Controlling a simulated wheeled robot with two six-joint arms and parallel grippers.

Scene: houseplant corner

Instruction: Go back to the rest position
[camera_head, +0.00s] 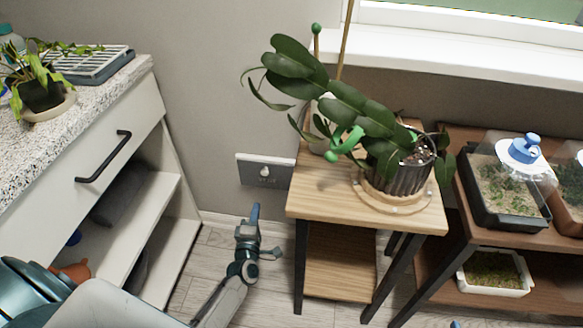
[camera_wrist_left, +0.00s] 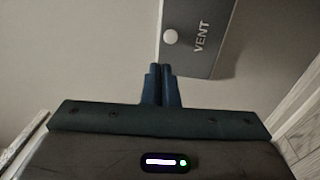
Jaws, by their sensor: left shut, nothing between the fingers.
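My left gripper (camera_head: 254,212) is shut and empty. In the head view it points up towards the wall, in the gap between the white cabinet and the wooden plant stand. In the left wrist view its two blue fingers (camera_wrist_left: 160,72) lie together with nothing between them. A grey plate marked VENT (camera_wrist_left: 198,38) with a round knob is on the wall ahead of them. This plate also shows in the head view (camera_head: 265,172), just above the fingertips. A small blue tip at the bottom edge of the head view may be my right gripper (camera_head: 455,324); its jaws are hidden.
The plant stand (camera_head: 315,190) on the right carries a leafy potted plant (camera_head: 400,172) with a green clip (camera_head: 345,143). The white cabinet (camera_head: 85,150) has open shelves on the left. A brown shelf (camera_head: 450,228) with terrariums stands far right. Floor shows between cabinet and stand.

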